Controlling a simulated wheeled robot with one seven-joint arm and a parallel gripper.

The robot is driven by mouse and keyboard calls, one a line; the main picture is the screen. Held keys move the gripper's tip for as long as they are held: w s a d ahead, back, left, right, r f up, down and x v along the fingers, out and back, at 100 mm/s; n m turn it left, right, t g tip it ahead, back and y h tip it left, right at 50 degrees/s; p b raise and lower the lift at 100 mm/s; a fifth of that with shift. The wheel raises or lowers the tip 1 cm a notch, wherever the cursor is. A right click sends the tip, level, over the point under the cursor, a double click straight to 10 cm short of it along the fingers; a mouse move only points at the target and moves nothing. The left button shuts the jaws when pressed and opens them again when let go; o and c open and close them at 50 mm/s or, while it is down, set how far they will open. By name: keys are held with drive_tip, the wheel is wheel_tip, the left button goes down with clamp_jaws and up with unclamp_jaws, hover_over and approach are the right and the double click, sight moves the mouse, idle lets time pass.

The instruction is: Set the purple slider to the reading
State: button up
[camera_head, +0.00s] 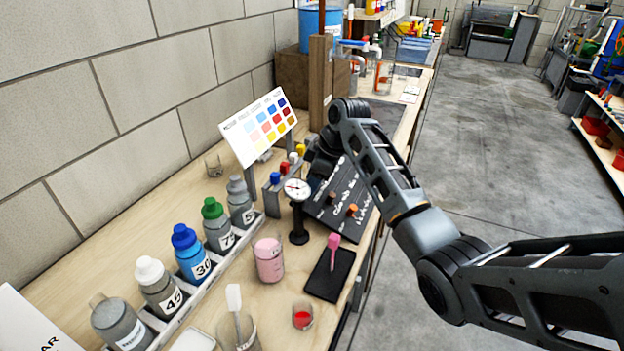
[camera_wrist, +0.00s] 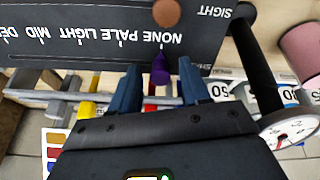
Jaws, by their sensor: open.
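In the wrist view the purple slider (camera_wrist: 161,68) is a small pointed knob at the edge of the dark panel (camera_wrist: 100,48), in line with the word NONE. The printed scale appears upside down and runs NONE, PALE, LIGHT, MID and on to the left. My gripper (camera_wrist: 160,88) is open, with one blue finger on each side of the purple slider; I cannot tell whether either touches it. In the head view the panel (camera_head: 322,212) is partly covered by my arm, and the purple slider is hidden. A dial gauge (camera_head: 298,189) on a black stand is beside it, its reading too small to tell.
A colour chart (camera_head: 236,140) stands behind the panel. Numbered bottles (camera_head: 192,257) line a rack at left. A pink-filled beaker (camera_head: 269,261) and a pink spoon on a black tray (camera_head: 322,287) are in front. An orange knob (camera_wrist: 167,13) is close by on the panel.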

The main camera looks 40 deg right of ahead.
clamp_jaws()
idle(0.5)
